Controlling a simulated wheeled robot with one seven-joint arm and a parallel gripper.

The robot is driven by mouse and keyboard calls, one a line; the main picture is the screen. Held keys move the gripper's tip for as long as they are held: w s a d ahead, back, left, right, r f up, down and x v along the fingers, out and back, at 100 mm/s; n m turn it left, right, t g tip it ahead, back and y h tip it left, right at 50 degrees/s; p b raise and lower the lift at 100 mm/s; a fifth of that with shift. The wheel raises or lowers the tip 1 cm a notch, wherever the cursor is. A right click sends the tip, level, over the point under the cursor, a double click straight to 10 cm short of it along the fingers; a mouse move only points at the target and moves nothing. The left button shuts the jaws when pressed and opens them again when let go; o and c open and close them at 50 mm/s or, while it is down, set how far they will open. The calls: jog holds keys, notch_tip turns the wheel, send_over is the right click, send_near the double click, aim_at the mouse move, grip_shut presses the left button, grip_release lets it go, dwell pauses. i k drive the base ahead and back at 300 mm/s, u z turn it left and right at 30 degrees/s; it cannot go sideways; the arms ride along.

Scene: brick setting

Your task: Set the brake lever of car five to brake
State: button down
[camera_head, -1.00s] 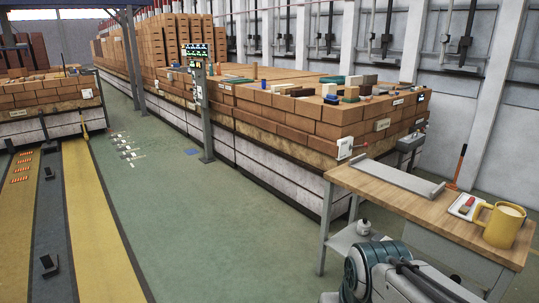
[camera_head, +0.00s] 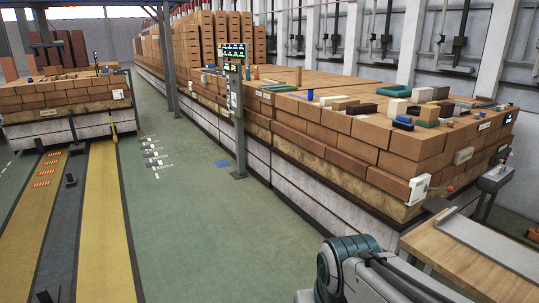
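A long car (camera_head: 300,190) stacked with bricks on a white base runs from the right front to the back. At its near corner is a white plate (camera_head: 418,189), with a small lever with a red knob (camera_head: 450,189) beside it. The plate's marks are too small to read. I cannot read which car is five. My arm shows at the bottom right, but my gripper is out of view.
A wooden workbench (camera_head: 450,255) with a grey metal tray (camera_head: 490,245) stands at the right front. A grey control box (camera_head: 495,178) is behind it. A post with display screens (camera_head: 236,110) stands beside the long car.

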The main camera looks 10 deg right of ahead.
aim_at(450, 189)
jog(key=i, duration=1.7)
jog(key=z, duration=0.65)
jog(key=i, duration=1.35)
jog(key=z, duration=1.75)
jog(key=i, duration=1)
jog(key=z, duration=0.6)
